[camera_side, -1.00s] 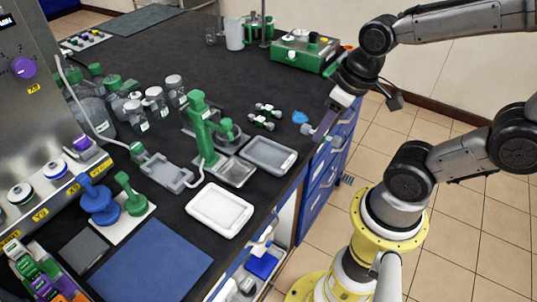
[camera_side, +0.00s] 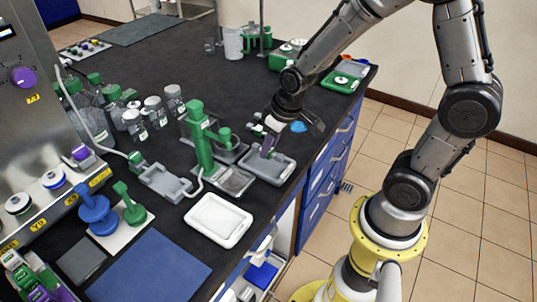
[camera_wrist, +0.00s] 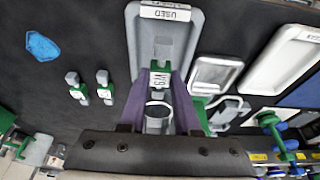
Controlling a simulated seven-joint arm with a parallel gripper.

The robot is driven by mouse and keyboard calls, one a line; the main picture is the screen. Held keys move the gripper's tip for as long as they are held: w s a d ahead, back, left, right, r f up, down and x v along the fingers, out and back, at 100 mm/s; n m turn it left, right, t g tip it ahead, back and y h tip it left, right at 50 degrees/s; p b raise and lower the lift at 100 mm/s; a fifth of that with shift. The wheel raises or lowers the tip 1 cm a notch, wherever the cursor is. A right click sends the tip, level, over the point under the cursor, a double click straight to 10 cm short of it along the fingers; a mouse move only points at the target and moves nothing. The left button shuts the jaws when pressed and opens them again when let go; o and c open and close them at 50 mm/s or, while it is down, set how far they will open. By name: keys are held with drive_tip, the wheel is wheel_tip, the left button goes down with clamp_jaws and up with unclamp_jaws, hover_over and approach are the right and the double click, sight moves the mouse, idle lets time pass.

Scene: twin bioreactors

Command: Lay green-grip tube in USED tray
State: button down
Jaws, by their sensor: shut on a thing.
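In the wrist view, the USED tray (camera_wrist: 197,20) is a grey tray whose white label reads upside down. My gripper (camera_wrist: 161,76) has purple fingers, shut on the green-grip tube (camera_wrist: 163,48). Its grey end and a white label show between and beyond the fingers; green shows beside them. The tube is over the tray; I cannot tell whether it touches the floor. In the side view, my gripper (camera_side: 268,146) points down over the grey tray (camera_side: 284,173), and the held tube is mostly hidden.
Two similar green-and-grey pieces (camera_wrist: 105,86) lie on the dark bench beside the tray. A blue blob (camera_wrist: 41,47) lies farther off. A green stand (camera_side: 199,140) rises left of the tray. A white tray (camera_side: 219,220) stands nearer the front.

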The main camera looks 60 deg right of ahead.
sight(271, 150)
drive_tip(key=shift+s+x, duration=0.15)
drive_tip(key=shift+x, duration=0.7)
drive_tip(key=shift+s+x, duration=0.2)
drive_tip(key=shift+x, duration=0.6)
drive_tip(key=shift+f, duration=0.25)
drive_tip(key=c, duration=0.9)
unclamp_jaws()
drive_tip(key=v, duration=1.2)
drive_tip(key=shift+r, duration=0.1)
drive_tip(key=s+a+r+t, duration=0.2)
drive_tip(key=s+r, duration=0.6)
drive_tip(key=s, duration=0.5)
drive_tip(key=shift+s, duration=0.1)
